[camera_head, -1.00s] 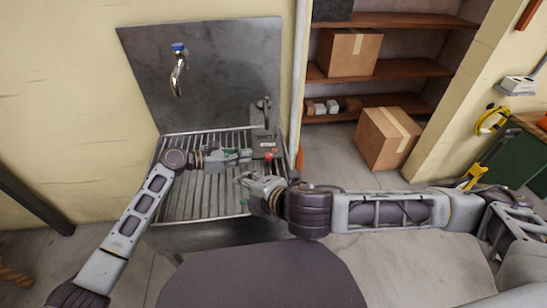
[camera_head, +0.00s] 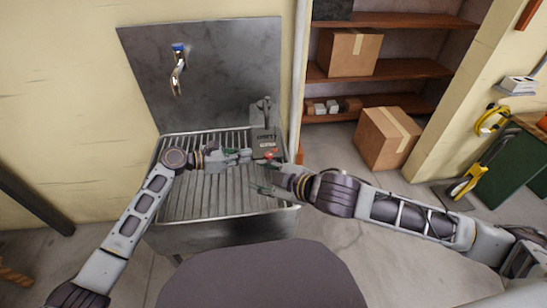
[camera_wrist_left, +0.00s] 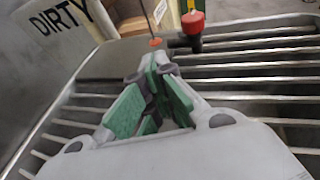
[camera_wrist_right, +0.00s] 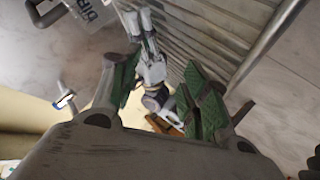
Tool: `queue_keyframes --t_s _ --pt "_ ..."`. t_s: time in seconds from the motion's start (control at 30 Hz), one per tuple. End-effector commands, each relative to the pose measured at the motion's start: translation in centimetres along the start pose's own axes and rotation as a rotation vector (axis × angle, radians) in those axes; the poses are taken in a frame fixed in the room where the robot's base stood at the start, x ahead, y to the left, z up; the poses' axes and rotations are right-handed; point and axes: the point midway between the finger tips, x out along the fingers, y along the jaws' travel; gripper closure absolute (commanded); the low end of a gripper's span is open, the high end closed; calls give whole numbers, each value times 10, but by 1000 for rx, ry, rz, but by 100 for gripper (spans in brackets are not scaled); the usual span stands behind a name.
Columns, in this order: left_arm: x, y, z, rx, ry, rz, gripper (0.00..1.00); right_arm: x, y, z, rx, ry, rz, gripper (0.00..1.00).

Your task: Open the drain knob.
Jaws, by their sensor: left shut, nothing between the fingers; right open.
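A small red knob (camera_head: 270,156) sits at the front of a grey box (camera_head: 264,140) on the slatted metal sink. In the left wrist view the red knob (camera_wrist_left: 193,22) has a dark stem and stands beyond and right of my fingertips. My left gripper (camera_head: 247,155) is shut and empty, just left of the knob, apart from it in the left wrist view. My right gripper (camera_head: 260,181) is open and empty over the slats, below and right of the left one. In the right wrist view its green-padded fingers (camera_wrist_right: 162,92) are spread, with my left gripper (camera_wrist_right: 150,60) beyond them.
A faucet (camera_head: 177,72) hangs on the metal backsplash (camera_head: 220,70). The slatted drainboard (camera_head: 205,200) is clear at front left. A cardboard box (camera_head: 387,138) stands on the floor.

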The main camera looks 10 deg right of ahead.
Motion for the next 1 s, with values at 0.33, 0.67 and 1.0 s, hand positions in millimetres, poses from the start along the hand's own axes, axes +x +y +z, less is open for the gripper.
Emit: queue_keyframes --t_s 0.33,0.67,1.0 --pt "0 0 0 0 0 0 100 -7 17 23 230 21 22 54" --pt "0 0 0 0 0 0 100 -16 34 45 434 43 47 54" --pt "0 0 0 0 0 0 100 -27 51 67 626 67 73 54"
